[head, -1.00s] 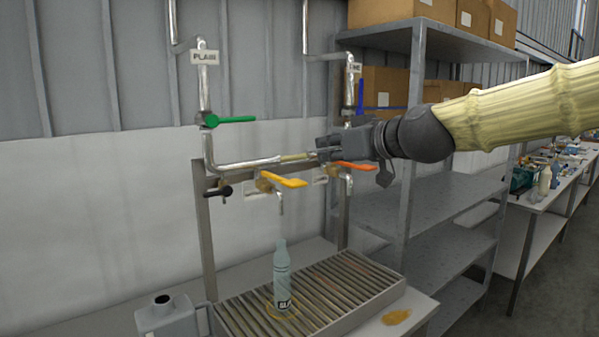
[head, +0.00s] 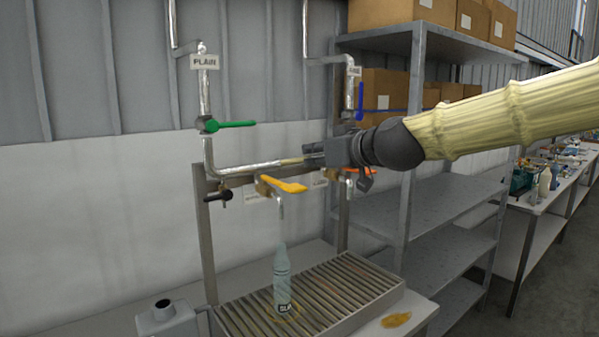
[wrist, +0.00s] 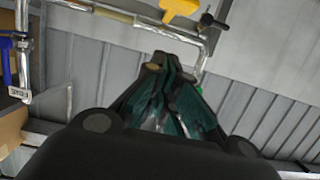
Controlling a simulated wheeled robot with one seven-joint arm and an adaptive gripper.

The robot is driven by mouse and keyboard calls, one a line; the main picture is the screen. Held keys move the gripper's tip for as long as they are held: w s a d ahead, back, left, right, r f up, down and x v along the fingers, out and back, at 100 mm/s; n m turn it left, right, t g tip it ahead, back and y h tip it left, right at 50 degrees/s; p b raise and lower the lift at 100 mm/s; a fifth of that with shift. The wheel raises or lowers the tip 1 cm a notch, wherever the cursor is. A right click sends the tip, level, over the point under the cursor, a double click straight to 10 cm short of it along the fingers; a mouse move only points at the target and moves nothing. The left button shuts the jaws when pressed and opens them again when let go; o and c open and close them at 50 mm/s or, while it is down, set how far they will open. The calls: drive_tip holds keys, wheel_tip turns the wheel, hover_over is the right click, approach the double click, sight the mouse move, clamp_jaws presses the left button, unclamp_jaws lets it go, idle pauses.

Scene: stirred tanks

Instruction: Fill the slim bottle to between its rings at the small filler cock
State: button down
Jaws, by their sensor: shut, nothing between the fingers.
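The slim bottle (head: 281,280) stands upright on the slatted drip grate, under the spout of the small filler cock. It is pale blue-green with a dark label low down; its rings and liquid level are too small to tell. The small cock has a yellow lever (head: 284,185), pointing right; the lever also shows at the top of the wrist view (wrist: 181,8). My gripper (head: 306,152) is shut and empty, above and right of the yellow lever, near the horizontal pipe. In the wrist view its fingers (wrist: 160,72) are together. An orange lever (head: 360,171) is partly hidden behind my gripper.
A green lever (head: 232,124) sits on the pipe marked PLAIN; a blue lever (head: 360,101) is on the right pipe. A steel shelf (head: 440,200) stands right of the grate (head: 372,310). A grey can (head: 167,316) is at the left, and an amber patch (head: 396,320) lies at the right.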

sight(299, 188)
drive_tip(key=p+x, duration=0.1)
drive_tip(key=x, duration=0.4)
drive_tip(key=shift+w+a+f+p, duration=0.1)
drive_tip(key=shift+w+f+p, duration=0.1)
drive_tip(key=shift+f+p, duration=0.25)
wheel_tip(299, 188, down, 2)
drive_tip(key=shift+f, duration=0.1)
drive_tip(key=shift+s+f+p, duration=0.1)
drive_tip(key=shift+f+p, duration=0.2)
drive_tip(key=shift+f, duration=0.2)
